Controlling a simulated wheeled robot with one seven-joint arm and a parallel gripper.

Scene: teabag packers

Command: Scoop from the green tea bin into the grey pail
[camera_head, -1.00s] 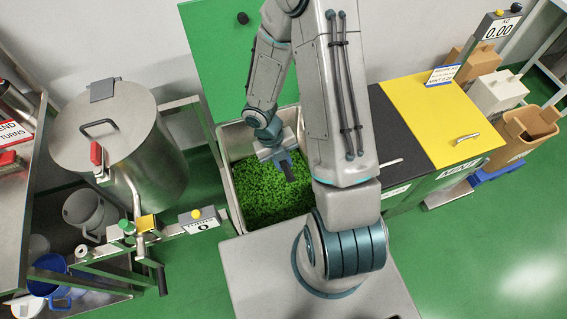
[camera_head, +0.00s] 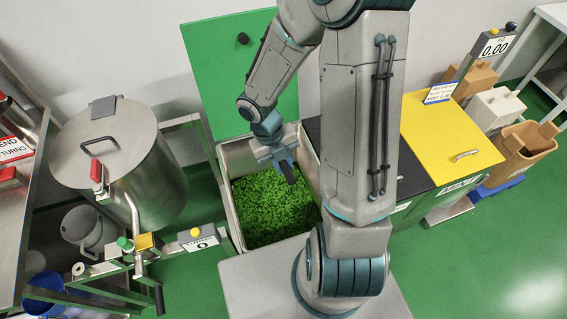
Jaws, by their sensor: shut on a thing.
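The green tea bin (camera_head: 229,212) is an open metal bin full of bright green leaf (camera_head: 272,205), with its green lid (camera_head: 235,75) raised behind it. My gripper (camera_head: 284,160) is over the back part of the bin, above the leaf. It is shut on a dark thing (camera_head: 289,175) pointing down toward the leaf, which may be the scoop's handle. I cannot make out a scoop bowl or whether it touches the leaf. A grey pail (camera_head: 88,228) stands low at the left, beside the metal tank. My arm hides the bin's right side.
The lidded metal tank (camera_head: 150,165) with a red-handled valve stands left of the bin. A small counter box (camera_head: 198,238) sits at the bin's front left. A yellow-lidded bin (camera_head: 445,135) is at the right. A blue bucket (camera_head: 45,292) is at lower left.

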